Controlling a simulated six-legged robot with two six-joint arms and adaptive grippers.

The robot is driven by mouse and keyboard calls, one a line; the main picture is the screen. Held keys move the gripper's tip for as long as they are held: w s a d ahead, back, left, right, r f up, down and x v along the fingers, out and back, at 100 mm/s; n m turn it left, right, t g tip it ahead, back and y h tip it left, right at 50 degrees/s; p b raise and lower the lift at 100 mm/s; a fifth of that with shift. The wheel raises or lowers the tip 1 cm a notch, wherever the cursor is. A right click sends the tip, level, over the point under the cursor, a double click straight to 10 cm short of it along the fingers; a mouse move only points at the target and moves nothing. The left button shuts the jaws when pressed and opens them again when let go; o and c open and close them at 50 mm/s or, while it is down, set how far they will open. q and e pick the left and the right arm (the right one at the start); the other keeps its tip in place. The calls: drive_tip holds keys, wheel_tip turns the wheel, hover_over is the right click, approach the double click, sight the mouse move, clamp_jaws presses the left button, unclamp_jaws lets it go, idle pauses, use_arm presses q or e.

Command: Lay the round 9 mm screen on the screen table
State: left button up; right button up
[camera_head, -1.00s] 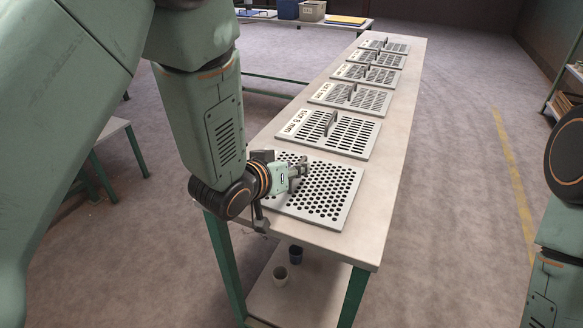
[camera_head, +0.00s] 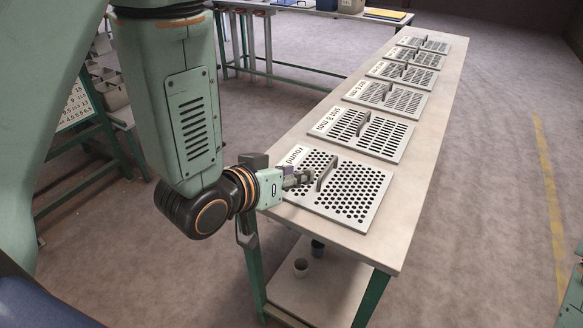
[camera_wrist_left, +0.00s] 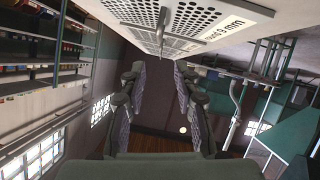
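The round 9 mm screen (camera_head: 352,200), a grey plate with round holes and an upright handle (camera_head: 326,173), lies flat at the near end of the screen table (camera_head: 400,243). Its white label reads "round" in the head view. My left gripper (camera_head: 304,178) is just left of the handle, near the screen's left part. Its fingers (camera_wrist_left: 158,75) are spread with nothing between them, and the handle stands beyond the tips. My right gripper is out of view.
Several slotted screens with handles, the nearest a slot 8 mm screen (camera_head: 362,133), lie in a row farther along the table. A bench with boxes is behind.

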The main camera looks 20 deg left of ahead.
use_arm(q)
drive_tip(key=shift+s+r, duration=0.1)
drive_tip(key=shift+s, duration=0.2)
drive_tip(key=s+f, duration=0.1)
drive_tip(key=f, duration=0.1)
drive_tip(key=s+a+f+g, duration=0.1)
drive_tip(key=f, duration=0.2)
drive_tip(key=s+f+g+y, duration=0.1)
drive_tip(key=f, duration=0.1)
drive_tip(key=shift+s+a+f, duration=0.15)
drive_tip(key=shift+s+a, duration=0.05)
drive_tip(key=shift+a, duration=0.15)
drive_tip(key=s+a+f+g+y, duration=0.1)
drive_tip(key=s+a+f+g, duration=0.1)
drive_tip(key=s+f+g, duration=0.3)
drive_tip(key=s+a+f+g+y, duration=0.2)
drive_tip(key=s+f+g, duration=0.3)
drive_tip(key=s+f, duration=0.9)
drive_tip(key=s+a, duration=0.1)
drive_tip(key=s, duration=0.4)
drive_tip(key=shift+s+a+f+n, duration=0.15)
drive_tip(key=shift+s+n, duration=0.2)
drive_tip(key=shift+n, duration=0.05)
